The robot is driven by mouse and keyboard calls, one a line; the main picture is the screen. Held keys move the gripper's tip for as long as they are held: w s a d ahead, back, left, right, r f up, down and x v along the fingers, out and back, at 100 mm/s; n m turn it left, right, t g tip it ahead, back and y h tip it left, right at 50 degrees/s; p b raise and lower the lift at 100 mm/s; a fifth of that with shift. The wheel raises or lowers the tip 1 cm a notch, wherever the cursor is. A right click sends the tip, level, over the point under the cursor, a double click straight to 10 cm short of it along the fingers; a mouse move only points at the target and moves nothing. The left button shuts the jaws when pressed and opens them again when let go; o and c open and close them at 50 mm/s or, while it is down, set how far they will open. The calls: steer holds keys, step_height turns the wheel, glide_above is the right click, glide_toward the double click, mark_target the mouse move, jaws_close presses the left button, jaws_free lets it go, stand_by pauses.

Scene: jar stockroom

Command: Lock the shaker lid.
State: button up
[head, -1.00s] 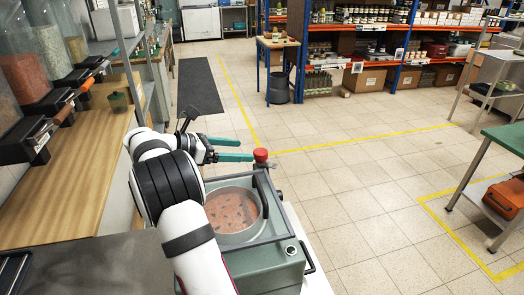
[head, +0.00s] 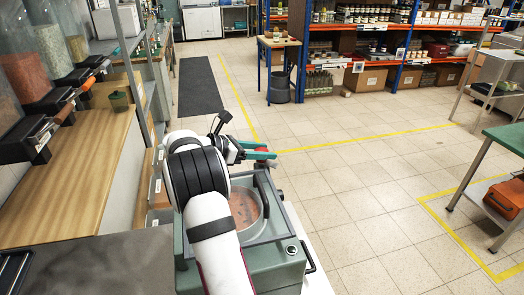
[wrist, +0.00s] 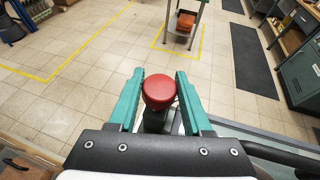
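The shaker (head: 283,262) is a green-grey box at the lower middle of the head view. Its round opening (head: 243,207) shows pinkish contents with dark bits, partly hidden by my arm. A dark frame (head: 283,225) lies over the top. The red knob (wrist: 159,90) stands at the far side and is mostly hidden by my fingers in the head view. The gripper also shows in the head view (head: 266,152).
A wooden counter (head: 70,190) with jar dispensers (head: 85,75) runs along the left. A small dark green jar (head: 119,102) stands on it. A green-topped table (head: 508,138) is at the right. The tiled floor (head: 370,190) beyond the shaker is clear.

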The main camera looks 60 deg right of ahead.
jaws_close()
steer(key=shift+w+d+m+g+y, duration=0.1)
steer(key=shift+m+g+y, duration=0.4)
steer(key=shift+m+g, duration=0.2)
steer(key=shift+m+g+y, duration=1.3)
steer(key=shift+m, duration=0.3)
steer(key=o, duration=0.9)
jaws_free()
steer(key=shift+c, duration=0.2)
steer(key=shift+r, duration=0.1)
